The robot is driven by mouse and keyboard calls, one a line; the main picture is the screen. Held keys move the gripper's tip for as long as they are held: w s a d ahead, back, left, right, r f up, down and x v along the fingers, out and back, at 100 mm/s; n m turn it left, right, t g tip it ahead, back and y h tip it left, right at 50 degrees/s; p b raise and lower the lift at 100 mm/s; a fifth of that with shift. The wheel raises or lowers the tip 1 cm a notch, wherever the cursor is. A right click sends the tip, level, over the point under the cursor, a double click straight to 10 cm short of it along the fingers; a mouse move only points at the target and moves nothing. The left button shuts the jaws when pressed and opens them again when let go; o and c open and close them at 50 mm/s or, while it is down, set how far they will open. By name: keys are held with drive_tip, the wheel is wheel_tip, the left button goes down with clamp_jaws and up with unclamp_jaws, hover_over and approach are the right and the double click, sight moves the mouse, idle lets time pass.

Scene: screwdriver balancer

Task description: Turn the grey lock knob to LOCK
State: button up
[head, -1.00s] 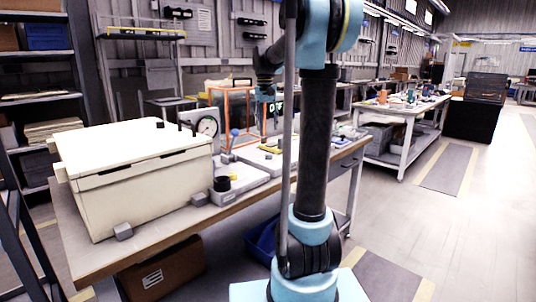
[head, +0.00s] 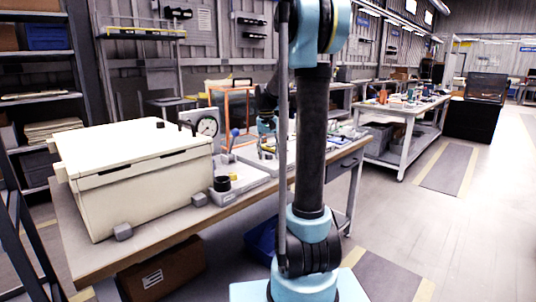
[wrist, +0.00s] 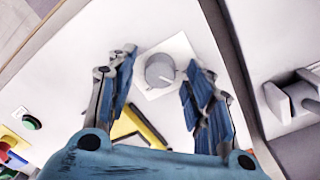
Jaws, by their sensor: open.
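The grey knob (wrist: 159,71) is round, with a light pointer line, on a white square plate (wrist: 184,47) set in a pale panel. In the wrist view my gripper (wrist: 158,68) is open, with one blue-padded finger on each side of the knob. The fingers look apart from the knob, but I cannot tell their height above it. LOCK lettering is not legible. In the head view my gripper (head: 268,127) is small and partly hidden by my arm, over the bench; the knob cannot be made out there.
A green button (wrist: 32,122) and yellow-and-black pieces (wrist: 130,124) lie on the panel. A grey bracket (wrist: 292,98) stands to the right past a dark gap. In the head view a large cream box (head: 135,175) and a dial gauge (head: 207,126) stand on the bench to the left.

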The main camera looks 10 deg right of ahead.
drive_tip(key=c, duration=1)
drive_tip(key=shift+c, duration=0.2)
drive_tip(key=shift+n, duration=1.1)
drive_tip(key=o, duration=1)
drive_tip(key=shift+o, duration=0.2)
